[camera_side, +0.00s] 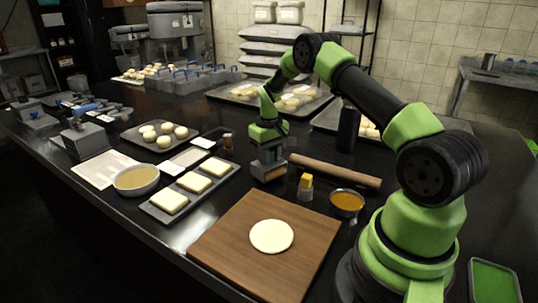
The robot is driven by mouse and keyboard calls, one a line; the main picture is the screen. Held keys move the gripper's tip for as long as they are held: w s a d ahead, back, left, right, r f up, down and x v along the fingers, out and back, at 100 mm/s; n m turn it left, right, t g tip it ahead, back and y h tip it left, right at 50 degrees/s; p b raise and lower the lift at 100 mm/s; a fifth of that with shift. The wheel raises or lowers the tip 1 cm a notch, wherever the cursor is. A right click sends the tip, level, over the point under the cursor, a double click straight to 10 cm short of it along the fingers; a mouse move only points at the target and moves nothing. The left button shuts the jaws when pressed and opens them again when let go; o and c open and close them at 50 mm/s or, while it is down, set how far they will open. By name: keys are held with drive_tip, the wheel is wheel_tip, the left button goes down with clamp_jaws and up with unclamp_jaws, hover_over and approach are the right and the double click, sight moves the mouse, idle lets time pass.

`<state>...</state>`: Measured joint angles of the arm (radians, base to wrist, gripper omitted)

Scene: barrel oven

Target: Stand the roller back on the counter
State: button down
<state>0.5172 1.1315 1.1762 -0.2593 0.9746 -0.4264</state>
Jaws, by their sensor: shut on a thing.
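My gripper (268,170) points down, low over the dark counter (235,235), between the tray of square dough pieces and the wooden rolling pin (335,172). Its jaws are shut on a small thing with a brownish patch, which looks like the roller. The jaws hide most of it, and I cannot tell whether its lower end touches the counter. The rolling pin lies on its side just to the right of my gripper and appears apart from it.
A small yellow-topped tool (305,186) and a bowl of orange liquid (347,203) stand close to the right. In front is a wooden board (225,245) with a flat dough round (272,236). A tray (158,212) of dough squares is left. A black cylinder (348,130) stands behind the pin.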

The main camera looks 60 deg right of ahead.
drive_tip(key=shift+f, duration=0.6)
idle(0.4)
drive_tip(key=c, duration=0.8)
unclamp_jaws()
drive_tip(key=shift+r, duration=0.1)
